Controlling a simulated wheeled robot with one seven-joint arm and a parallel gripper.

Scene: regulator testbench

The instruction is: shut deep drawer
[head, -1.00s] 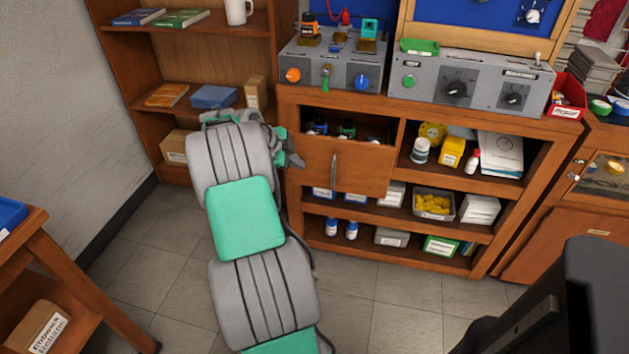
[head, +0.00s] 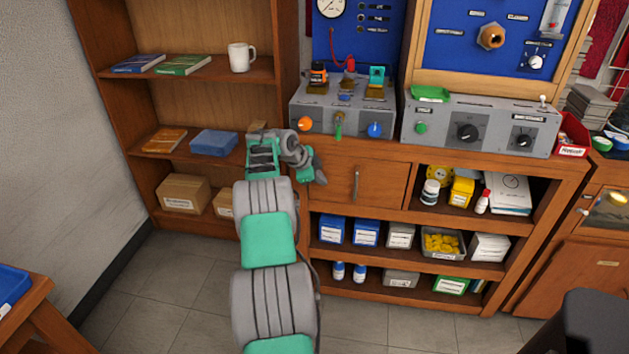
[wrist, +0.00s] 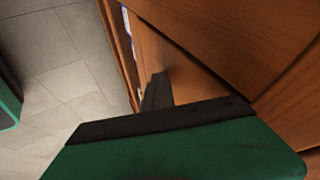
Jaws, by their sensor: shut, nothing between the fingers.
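The deep drawer (head: 375,184) is the wooden front with a vertical metal handle (head: 356,184) under the left grey bench unit. Its front looks flush or nearly flush with the cabinet, and its inside does not show. My gripper (head: 319,168) is at the left part of the drawer front, left of the handle. In the wrist view, my dark fingertips (wrist: 157,90) are shut and empty, close against a wooden face (wrist: 185,65). I cannot tell whether they touch it.
Open shelves (head: 462,217) with boxes and bottles lie right of and below the drawer. The grey bench unit (head: 345,112) with knobs stands above. A bookcase (head: 120,110) is at the left. Tiled floor (head: 180,290) is free in front.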

